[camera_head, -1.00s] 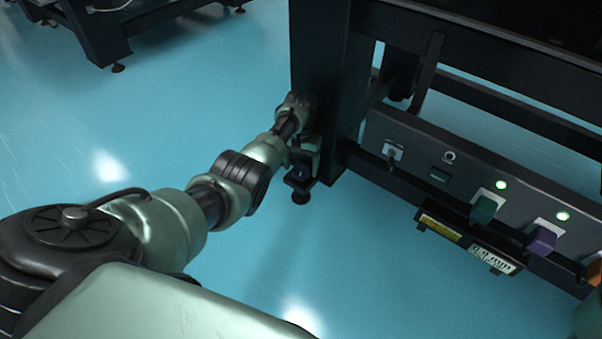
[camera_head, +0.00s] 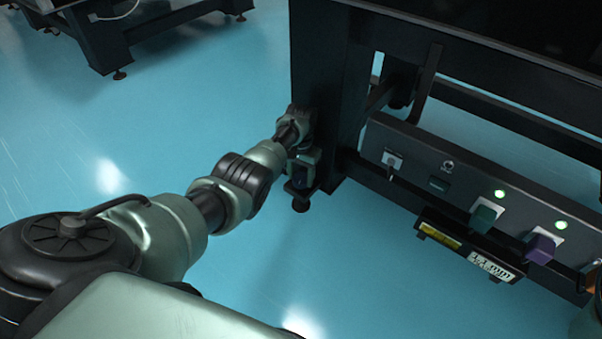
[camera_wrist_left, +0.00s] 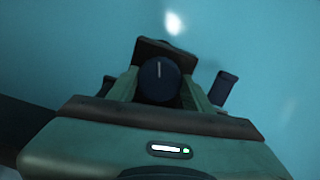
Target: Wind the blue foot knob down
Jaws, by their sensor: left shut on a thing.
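The dark blue foot knob (camera_wrist_left: 160,82) is a round cap with a short white line on its top, near the middle of the left wrist view. In the head view the knob (camera_head: 299,179) is low at the corner leg of the black table, mostly hidden by my gripper. My left gripper (camera_wrist_left: 162,88) is shut on the knob, one finger on each side. It also shows in the head view (camera_head: 301,170), beside the leg just above the foot.
The table leg (camera_head: 325,110) stands right beside my left wrist. A panel (camera_head: 430,165) with a switch, green lights and coloured plugs runs along the table's right side. A black box with yellow and white labels (camera_head: 468,245) hangs below it. The blue floor (camera_head: 130,150) is clear at left.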

